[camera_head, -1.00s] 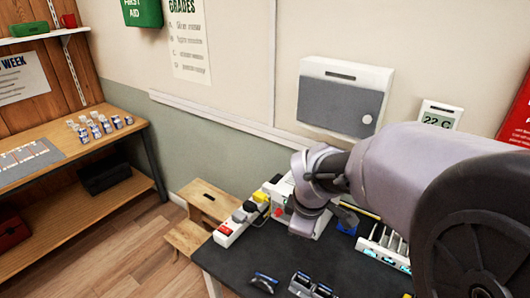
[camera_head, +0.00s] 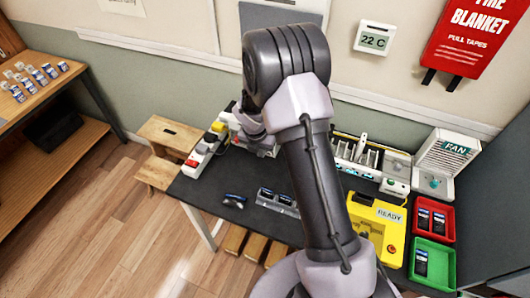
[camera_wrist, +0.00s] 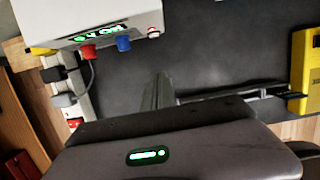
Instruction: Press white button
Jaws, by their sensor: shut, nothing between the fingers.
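A white box (camera_wrist: 100,15) with a green-lit display is at the top left of the wrist view. A red button (camera_wrist: 88,51), a blue button (camera_wrist: 123,43) and a white button (camera_wrist: 153,33) stick out along its near edge. My gripper (camera_wrist: 161,80) is shut and empty. In the wrist view its fingertips are apart from the buttons, below and slightly right of the white one. In the head view my arm hides most of the white box (camera_head: 266,149), and the buttons cannot be made out there.
A power strip (camera_head: 203,150) with plugs lies left of the box. A rack (camera_head: 356,152), a yellow READY station (camera_head: 376,228), a red tray (camera_head: 450,235) and a green tray (camera_head: 450,268) are on the right. A phone holder (camera_head: 277,203) stands in front on the dark table (camera_head: 215,192).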

